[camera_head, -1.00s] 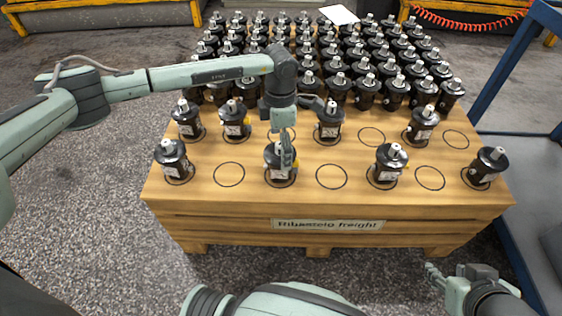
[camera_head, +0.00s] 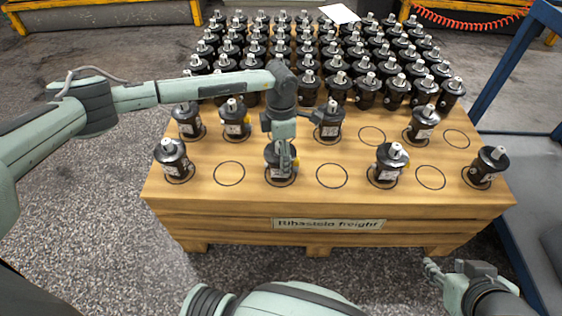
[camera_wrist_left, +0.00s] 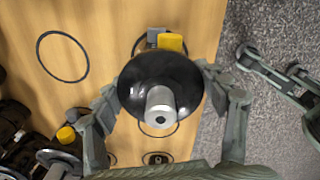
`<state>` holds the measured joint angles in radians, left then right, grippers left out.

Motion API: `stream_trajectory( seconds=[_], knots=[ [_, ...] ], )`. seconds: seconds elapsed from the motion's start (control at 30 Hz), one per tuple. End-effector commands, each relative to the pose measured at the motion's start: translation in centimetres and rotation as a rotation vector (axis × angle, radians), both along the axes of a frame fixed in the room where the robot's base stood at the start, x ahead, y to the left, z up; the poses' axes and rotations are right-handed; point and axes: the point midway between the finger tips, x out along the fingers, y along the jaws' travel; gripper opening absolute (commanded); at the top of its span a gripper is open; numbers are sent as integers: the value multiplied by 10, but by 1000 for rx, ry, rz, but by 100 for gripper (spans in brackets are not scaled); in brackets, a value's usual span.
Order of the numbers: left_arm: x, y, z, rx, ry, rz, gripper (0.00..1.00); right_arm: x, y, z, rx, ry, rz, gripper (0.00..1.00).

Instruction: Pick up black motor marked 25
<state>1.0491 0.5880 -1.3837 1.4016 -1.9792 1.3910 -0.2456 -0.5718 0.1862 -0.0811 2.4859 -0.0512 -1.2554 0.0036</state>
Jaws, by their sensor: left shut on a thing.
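A black motor (camera_head: 271,158) with a pale shaft stands in the front row of circles on the wooden crate top, partly hidden by my left gripper (camera_head: 285,165). In the left wrist view my left gripper (camera_wrist_left: 160,100) has a finger on each side of the black motor (camera_wrist_left: 140,78), shut on it, with the shaft between them. I cannot read the number on its label. The motor looks upright and on its circle. My right gripper (camera_head: 440,275) is away from the crate at the lower right, open and empty; it also shows in the left wrist view (camera_wrist_left: 275,72).
The wooden crate (camera_head: 290,210) carries several spaced motors on printed circles, some circles empty. Neighbours are a motor (camera_head: 388,166) at right and a motor (camera_head: 173,160) at left. Dense rows of motors (camera_head: 330,60) fill the back. A blue frame (camera_head: 515,65) stands at right.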

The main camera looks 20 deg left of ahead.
Motion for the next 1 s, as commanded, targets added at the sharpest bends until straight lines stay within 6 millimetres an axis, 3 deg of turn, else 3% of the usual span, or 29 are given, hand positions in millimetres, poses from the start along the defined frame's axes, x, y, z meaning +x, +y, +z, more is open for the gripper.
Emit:
stream_trajectory(
  seconds=[0.03,0.27,0.67,1.0],
  knots=[
    [0,0,0,0,1,0,37,0,0,0,0,0,0,40],
    [0,0,0,0,1,0,11,0,0,0,-1,0,-1,40],
    [2,-1,8,-3,-4,0,11,0,-1,1,-2,2,-2,40],
    [2,-1,43,-3,-6,-1,11,-4,-6,-1,-11,23,-13,40]
  ],
)
